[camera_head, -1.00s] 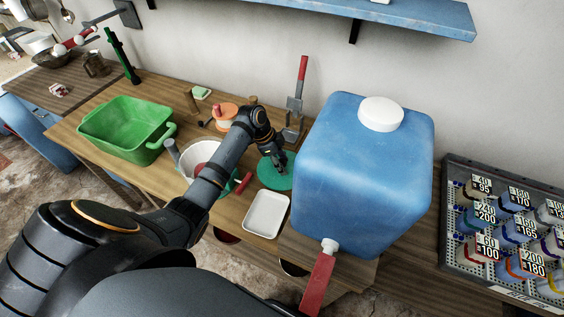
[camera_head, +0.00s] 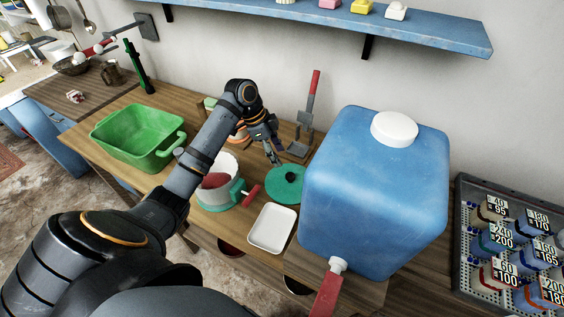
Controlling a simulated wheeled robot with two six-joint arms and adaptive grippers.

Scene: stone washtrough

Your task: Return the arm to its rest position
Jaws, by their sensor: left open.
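My left arm comes in from the lower left and reaches over the wooden bench. My left gripper (camera_head: 274,158) is open and empty. It hangs above the bench, just behind the green round lid (camera_head: 290,186) with its dark knob, and looks apart from it. A white pot (camera_head: 222,182) with a green lower part and a red handle stands left of the lid, partly hidden by my arm. Something red shows inside the pot. My right gripper is not in view.
A large blue water container (camera_head: 375,200) with a white cap and red tap stands to the right. A white tray (camera_head: 272,228) lies in front of the lid. A green basin (camera_head: 138,137) sits at left. A blue shelf (camera_head: 420,29) hangs above.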

